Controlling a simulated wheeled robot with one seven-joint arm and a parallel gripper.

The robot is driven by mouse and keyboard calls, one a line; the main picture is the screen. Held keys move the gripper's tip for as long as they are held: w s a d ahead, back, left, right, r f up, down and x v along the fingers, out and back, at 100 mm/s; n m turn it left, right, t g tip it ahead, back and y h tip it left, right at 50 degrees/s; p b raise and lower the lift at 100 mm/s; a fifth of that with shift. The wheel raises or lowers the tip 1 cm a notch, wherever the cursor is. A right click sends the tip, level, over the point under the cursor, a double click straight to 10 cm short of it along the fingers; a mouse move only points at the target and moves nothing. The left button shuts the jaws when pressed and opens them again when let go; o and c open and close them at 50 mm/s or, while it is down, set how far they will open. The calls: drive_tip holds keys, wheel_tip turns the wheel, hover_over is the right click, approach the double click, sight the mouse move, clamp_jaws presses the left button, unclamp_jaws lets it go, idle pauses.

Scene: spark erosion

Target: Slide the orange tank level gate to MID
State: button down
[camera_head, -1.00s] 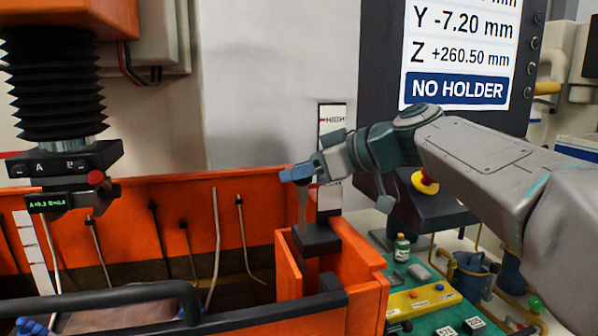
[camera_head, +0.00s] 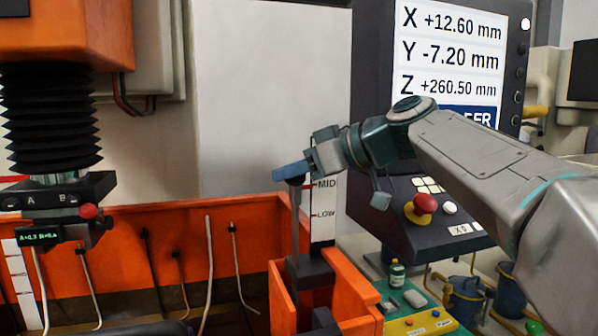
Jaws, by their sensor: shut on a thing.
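The orange tank (camera_head: 345,290) has a dark guide block on its corner box (camera_head: 310,270). The level gate's grey stem (camera_head: 296,222) stands upright out of this block, with a blue handle (camera_head: 289,171) on top. My gripper (camera_head: 308,166) is shut on the blue handle. Behind the stem is a white scale (camera_head: 323,200) with MID and LOW readable. The handle appears a little above the MID line in this view, but it stands in front of the scale. My gripper hides the scale's upper part.
A dark control console (camera_head: 430,215) with a red knob and a readout screen (camera_head: 455,50) stands close behind my arm. A machine head with black bellows (camera_head: 48,118) hangs at the left. Hoses stand along the tank's back wall (camera_head: 190,225).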

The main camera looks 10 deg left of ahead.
drive_tip(key=c, duration=1.3)
unclamp_jaws()
drive_tip(key=shift+o, duration=0.2)
drive_tip(key=b+v, duration=0.3)
drive_tip(key=v, duration=1)
drive_tip(key=shift+d, duration=0.4)
